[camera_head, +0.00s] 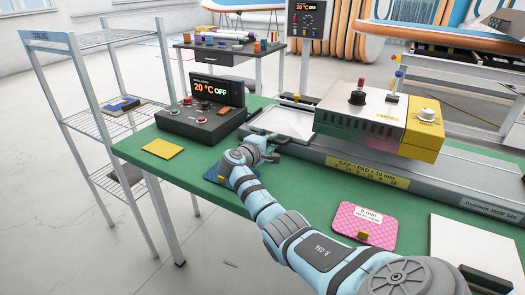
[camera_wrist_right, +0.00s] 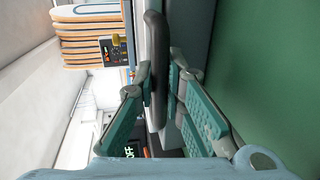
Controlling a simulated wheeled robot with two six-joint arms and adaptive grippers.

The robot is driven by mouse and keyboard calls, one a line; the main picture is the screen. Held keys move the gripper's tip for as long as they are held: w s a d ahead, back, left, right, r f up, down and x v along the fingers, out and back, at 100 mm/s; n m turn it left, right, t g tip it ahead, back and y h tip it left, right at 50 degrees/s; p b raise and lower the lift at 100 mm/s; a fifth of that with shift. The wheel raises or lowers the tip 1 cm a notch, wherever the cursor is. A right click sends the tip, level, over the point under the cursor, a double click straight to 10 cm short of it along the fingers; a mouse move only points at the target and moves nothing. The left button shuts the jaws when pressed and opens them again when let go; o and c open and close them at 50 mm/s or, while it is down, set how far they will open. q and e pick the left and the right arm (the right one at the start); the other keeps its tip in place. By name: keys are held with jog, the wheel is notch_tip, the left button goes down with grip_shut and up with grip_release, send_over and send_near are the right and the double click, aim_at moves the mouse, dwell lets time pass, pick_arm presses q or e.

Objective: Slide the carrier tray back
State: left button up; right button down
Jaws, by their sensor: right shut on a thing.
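The carrier tray (camera_head: 287,122) is a pale flat plate at the left end of the long grey machine bed, left of the beige and yellow press head (camera_head: 375,122). My right gripper (camera_head: 268,152) is at the tray's near left side. In the right wrist view a dark handle bar (camera_wrist_right: 154,35) passes between the fingers of my right gripper (camera_wrist_right: 160,80), which is shut on it. The join between handle and tray is hidden. My left gripper is not in view.
A control box (camera_head: 205,118) reading 20 °C OFF stands left of the tray on the green table (camera_head: 135,152). A yellow pad (camera_head: 162,148), a blue pad (camera_head: 240,180) and a pink pad (camera_head: 363,223) lie there. A wire rack (camera_head: 100,120) stands at left.

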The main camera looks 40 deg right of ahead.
jog(key=shift+w+a+b, duration=0.25)
jog(key=shift+w+b, duration=0.1)
jog(key=shift+w, duration=0.7)
jog(key=shift+w+r, duration=0.1)
jog(key=shift+w, duration=0.05)
jog(key=c, duration=1.7)
grip_release()
jog(key=shift+w+a, duration=0.1)
jog(key=shift+w, duration=0.15)
jog(key=shift+o, duration=0.2)
jog(key=shift+s+a, duration=0.1)
jog(key=v, duration=1.1)
jog(key=shift+s+a, duration=0.1)
jog(key=shift+a, duration=0.3)
